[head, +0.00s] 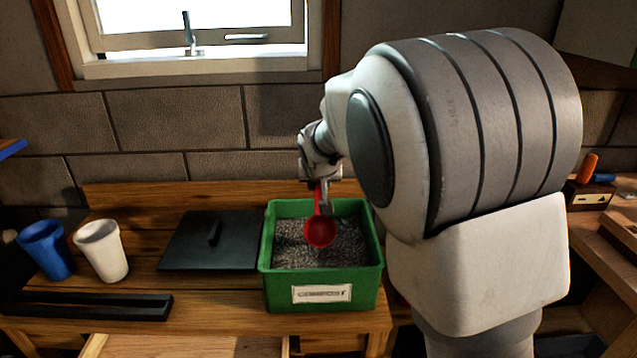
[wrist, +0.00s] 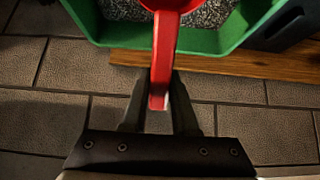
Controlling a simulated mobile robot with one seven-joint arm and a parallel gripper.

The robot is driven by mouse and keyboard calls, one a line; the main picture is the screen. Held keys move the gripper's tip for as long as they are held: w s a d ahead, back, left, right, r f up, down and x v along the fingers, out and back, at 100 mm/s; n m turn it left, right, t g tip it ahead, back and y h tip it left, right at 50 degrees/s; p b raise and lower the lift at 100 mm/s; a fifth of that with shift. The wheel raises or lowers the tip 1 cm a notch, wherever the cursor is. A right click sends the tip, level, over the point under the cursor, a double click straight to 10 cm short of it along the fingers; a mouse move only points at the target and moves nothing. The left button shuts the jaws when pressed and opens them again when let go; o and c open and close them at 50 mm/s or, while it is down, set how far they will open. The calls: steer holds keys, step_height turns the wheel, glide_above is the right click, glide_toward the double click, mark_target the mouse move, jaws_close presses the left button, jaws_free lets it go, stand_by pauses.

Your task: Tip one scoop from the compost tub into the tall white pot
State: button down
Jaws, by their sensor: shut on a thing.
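The green compost tub (head: 321,280) stands on the wooden bench with its lid off, filled with dark grey-brown compost (head: 345,242). A red scoop (head: 320,231) hangs over the compost; whether it touches it or holds any, I cannot tell. My gripper (head: 322,190) is shut on the scoop's handle, which also shows between the fingers in the wrist view (wrist: 158,95). The tub's green rim (wrist: 205,48) shows at the top of the wrist view. The tall white pot (head: 102,252) stands upright on the bench at the left, well away from the scoop.
A blue pot (head: 46,250) stands left of the white one. A black lid (head: 212,240) lies between white pot and tub. A long black tray (head: 90,306) lies at the bench's front left. The brick wall (head: 165,120) and window are behind.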

step_height(320, 180, down, 5)
steer(key=b, duration=0.4)
steer(key=shift+f, duration=0.15)
steer(key=shift+s+f, duration=0.15)
steer(key=shift+f, duration=0.05)
stand_by(0.6)
step_height(320, 180, up, 14)
steer(key=p, duration=0.9)
steer(key=shift+r, duration=0.25)
stand_by(0.3)
